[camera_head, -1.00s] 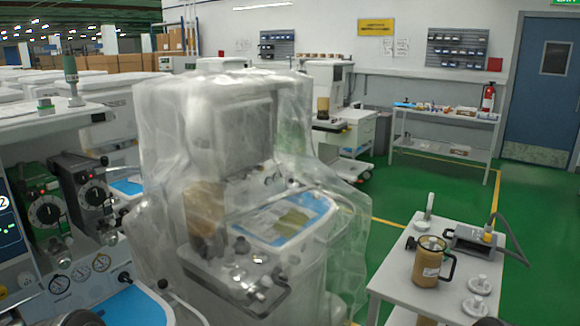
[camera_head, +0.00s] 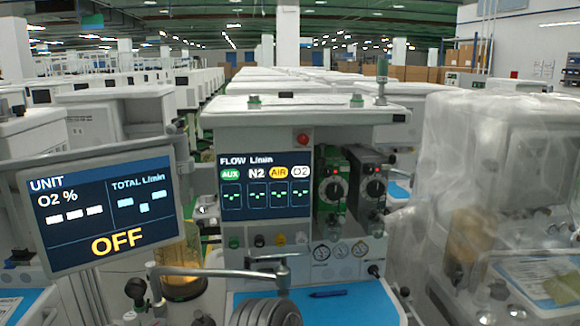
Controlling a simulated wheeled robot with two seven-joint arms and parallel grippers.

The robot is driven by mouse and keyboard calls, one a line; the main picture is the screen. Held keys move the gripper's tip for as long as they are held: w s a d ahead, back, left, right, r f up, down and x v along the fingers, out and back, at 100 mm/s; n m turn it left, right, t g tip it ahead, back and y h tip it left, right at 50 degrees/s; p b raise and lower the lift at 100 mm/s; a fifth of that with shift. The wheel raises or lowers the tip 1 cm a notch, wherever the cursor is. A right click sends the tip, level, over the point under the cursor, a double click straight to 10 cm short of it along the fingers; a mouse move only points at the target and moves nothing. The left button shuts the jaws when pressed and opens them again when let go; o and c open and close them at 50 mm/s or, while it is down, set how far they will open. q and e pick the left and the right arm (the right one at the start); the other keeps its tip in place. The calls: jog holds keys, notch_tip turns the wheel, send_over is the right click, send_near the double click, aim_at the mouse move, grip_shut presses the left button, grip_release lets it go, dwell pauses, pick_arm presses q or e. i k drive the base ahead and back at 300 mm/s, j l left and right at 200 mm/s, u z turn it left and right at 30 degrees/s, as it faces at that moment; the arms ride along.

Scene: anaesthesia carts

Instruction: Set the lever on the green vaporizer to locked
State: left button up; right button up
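The green vaporizer (camera_head: 331,182) is mounted on the front of the anaesthesia machine, right of its flow screen. It has a dark front with a round dial marked in white and green sides. Its lever is too small to make out, so I cannot tell how it is set. A second, dark grey vaporizer (camera_head: 369,186) with a similar dial hangs just right of it. Neither of my grippers shows in the head view.
The flow screen (camera_head: 265,186) is left of the vaporizers, and a tilted monitor (camera_head: 103,208) reading OFF stands further left. A blue work surface (camera_head: 330,305) with a pen lies below. A plastic-wrapped machine (camera_head: 475,180) stands close on the right.

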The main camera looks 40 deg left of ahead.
aim_at(321, 161)
jog(key=u, duration=1)
